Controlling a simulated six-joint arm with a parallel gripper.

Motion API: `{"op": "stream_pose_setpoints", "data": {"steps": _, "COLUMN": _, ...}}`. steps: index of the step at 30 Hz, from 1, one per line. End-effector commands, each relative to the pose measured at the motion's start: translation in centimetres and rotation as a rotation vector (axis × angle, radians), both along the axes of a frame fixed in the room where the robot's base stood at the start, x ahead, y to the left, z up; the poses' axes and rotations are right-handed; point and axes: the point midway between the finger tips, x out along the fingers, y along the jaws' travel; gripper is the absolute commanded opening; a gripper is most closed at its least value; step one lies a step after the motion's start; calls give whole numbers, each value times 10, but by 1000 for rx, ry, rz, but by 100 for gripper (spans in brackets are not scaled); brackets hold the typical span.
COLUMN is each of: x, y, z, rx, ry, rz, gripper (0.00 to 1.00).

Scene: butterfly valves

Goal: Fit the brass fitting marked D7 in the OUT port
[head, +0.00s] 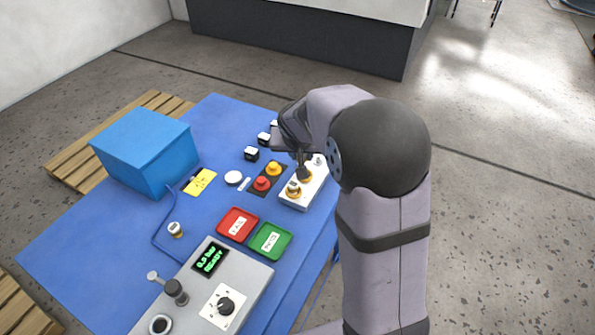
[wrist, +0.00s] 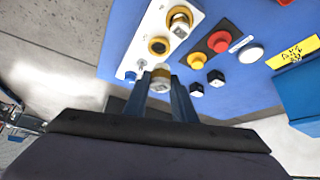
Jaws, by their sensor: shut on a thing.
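My gripper (wrist: 160,92) is shut on a brass and silver fitting (wrist: 160,78), held between the two fingers; its marking cannot be read. In the head view my gripper (head: 304,173) is over the white port block (head: 290,203). The block also shows in the wrist view (wrist: 146,40). One fitting (wrist: 180,22) stands on the block in a yellow ring, and beside it is a yellow-ringed port (wrist: 158,46) with no fitting standing in it. I cannot read which port is OUT. I cannot tell whether the held fitting touches the block.
A loose fitting (head: 175,229) stands on the blue table. Red tray (head: 253,222) and green tray (head: 255,248) lie near the block, beside a red button (head: 262,183) and yellow button (head: 274,168). The grey console (head: 254,283) is in front.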

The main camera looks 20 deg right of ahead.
Motion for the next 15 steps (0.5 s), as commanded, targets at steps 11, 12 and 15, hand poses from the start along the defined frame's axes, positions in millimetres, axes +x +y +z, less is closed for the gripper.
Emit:
{"op": "stream_pose_setpoints", "data": {"steps": 11, "x": 23, "y": -17, "z": -29, "rx": 4, "ry": -10, "rz": -124, "gripper": 6}}
{"op": "stream_pose_setpoints", "data": {"steps": 12, "x": 24, "y": -18, "z": -29, "rx": 4, "ry": -12, "rz": -129, "gripper": 6}}
{"op": "stream_pose_setpoints", "data": {"steps": 15, "x": 25, "y": -19, "z": -29, "rx": 4, "ry": -12, "rz": -137, "gripper": 6}}
